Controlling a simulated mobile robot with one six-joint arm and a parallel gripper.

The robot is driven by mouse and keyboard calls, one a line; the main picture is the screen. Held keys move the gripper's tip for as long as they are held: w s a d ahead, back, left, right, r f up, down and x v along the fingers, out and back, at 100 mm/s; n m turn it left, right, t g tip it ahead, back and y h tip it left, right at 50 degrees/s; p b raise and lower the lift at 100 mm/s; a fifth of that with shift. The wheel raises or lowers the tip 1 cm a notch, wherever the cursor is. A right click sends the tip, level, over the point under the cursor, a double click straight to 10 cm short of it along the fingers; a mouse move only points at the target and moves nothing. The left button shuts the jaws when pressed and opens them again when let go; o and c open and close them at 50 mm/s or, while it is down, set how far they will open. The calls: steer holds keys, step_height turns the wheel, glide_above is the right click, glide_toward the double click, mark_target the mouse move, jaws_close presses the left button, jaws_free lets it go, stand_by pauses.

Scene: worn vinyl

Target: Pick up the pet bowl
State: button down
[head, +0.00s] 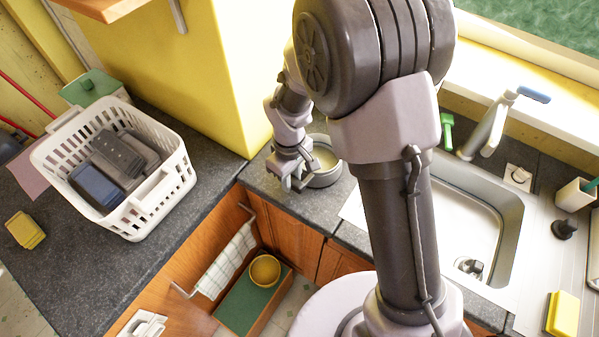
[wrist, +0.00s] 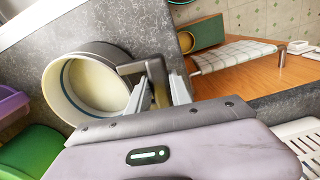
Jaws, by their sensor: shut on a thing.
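A yellow bowl (head: 265,270), which looks like the pet bowl, sits on a green mat (head: 236,304) on the floor below the counter. In the wrist view the bowl (wrist: 187,41) shows small at the top, well away from my gripper. My gripper (head: 298,180) is up at the counter corner. In the wrist view my gripper (wrist: 162,92) is shut on the bent handle of a round grey pan (wrist: 62,88), pale inside. The pan (head: 327,178) is at counter height in the head view; I cannot tell whether it touches the counter.
A white basket (head: 180,177) with dark items stands on the left counter, near a yellow sponge (head: 25,230). A checked towel (head: 226,262) hangs on a rail beside the bowl. A sink (head: 458,225) is on the right. Wooden cabinet doors (head: 287,235) stand behind the mat.

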steer(key=shift+r, duration=0.45)
steer(key=r, duration=0.1)
steer(key=r+p, duration=0.1)
steer(key=shift+s+r, duration=0.3)
steer(key=shift+r, duration=0.05)
steer(key=s+r, duration=0.1)
steer(key=s, duration=1.4)
steer(key=shift+s+a+r+p, duration=0.15)
steer(key=shift+s+p, duration=0.05)
steer(key=shift+p, duration=0.1)
